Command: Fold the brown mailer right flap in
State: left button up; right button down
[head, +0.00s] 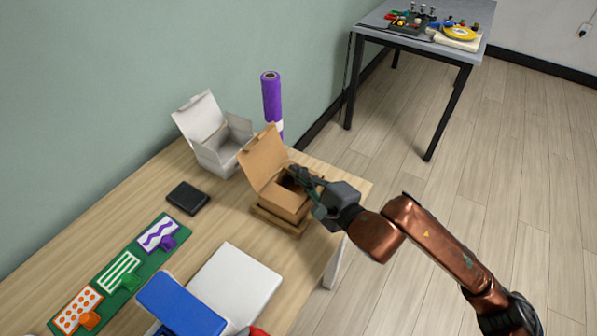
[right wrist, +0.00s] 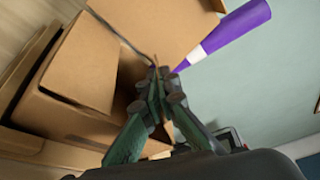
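The brown mailer (head: 284,204) stands on the wooden table with its lid (head: 263,158) raised at the back left. In the right wrist view, the mailer (right wrist: 60,115) fills the left side, with a cardboard panel (right wrist: 85,65) across part of its opening. My right gripper (head: 295,176) reaches in from the right over the mailer's right side. In the right wrist view, its fingertips (right wrist: 158,82) are together at the opening. The right flap is mostly hidden by the fingers, and I cannot tell whether they touch it.
A white open box (head: 222,146) and a purple roll (head: 271,98) stand behind the mailer. A black wallet-like item (head: 188,198), a green card strip (head: 121,270), a white flat box (head: 238,282) and a blue object (head: 181,305) lie nearer.

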jog(key=c, duration=2.2)
grip_release()
jog(key=shift+c, duration=0.2)
jog(key=shift+f, duration=0.1)
jog(key=shift+v, duration=4.05)
